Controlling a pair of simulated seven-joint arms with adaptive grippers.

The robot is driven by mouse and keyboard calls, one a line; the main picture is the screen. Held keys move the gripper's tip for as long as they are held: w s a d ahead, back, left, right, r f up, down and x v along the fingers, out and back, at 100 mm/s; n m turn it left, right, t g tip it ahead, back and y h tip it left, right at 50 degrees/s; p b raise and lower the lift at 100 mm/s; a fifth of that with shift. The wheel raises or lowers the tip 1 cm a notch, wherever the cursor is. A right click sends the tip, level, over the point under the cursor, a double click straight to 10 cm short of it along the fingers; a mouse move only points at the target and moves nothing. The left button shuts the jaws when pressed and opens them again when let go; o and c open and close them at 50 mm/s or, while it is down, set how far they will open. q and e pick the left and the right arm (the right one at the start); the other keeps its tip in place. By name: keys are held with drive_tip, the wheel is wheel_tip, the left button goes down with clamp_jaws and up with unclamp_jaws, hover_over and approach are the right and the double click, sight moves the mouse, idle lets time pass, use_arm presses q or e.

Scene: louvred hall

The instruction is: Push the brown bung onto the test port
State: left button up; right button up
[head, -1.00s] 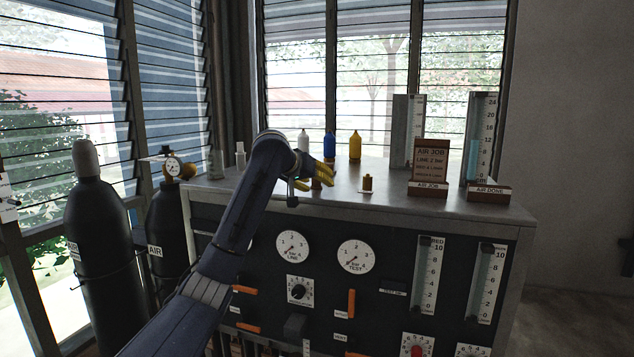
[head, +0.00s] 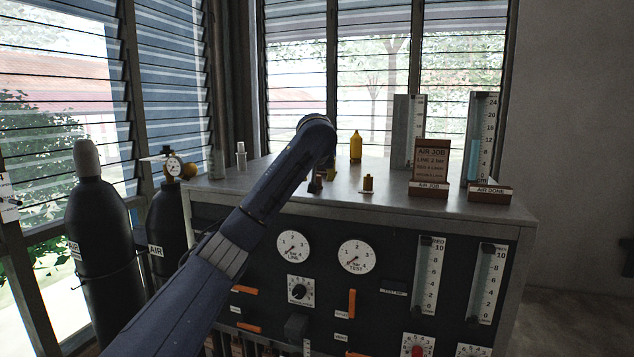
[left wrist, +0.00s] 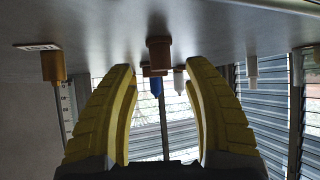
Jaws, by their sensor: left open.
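The brown bung (left wrist: 159,50) stands on the cabinet top in the left wrist view, which shows the scene upside down. In the head view the bung (head: 316,185) is partly hidden by my left arm. The likely test port is a brass fitting (head: 367,184) on a small labelled base, right of the bung; it also shows in the wrist view (left wrist: 53,66). My left gripper (left wrist: 158,70) is open, its yellow fingers on either side of the bung's line, apart from it. The head view mostly hides this gripper behind the arm. My right gripper is not seen.
On the cabinet top (head: 455,212) stand a yellow bottle (head: 355,147), a sign (head: 430,165) and tall gauges (head: 480,140) to the right. Dark cylinders (head: 103,240) stand left.

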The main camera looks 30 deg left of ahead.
sight(317, 178)
use_arm(q)
drive_tip(key=shift+x, duration=2.95)
drive_tip(key=shift+c, duration=0.5)
clamp_jaws()
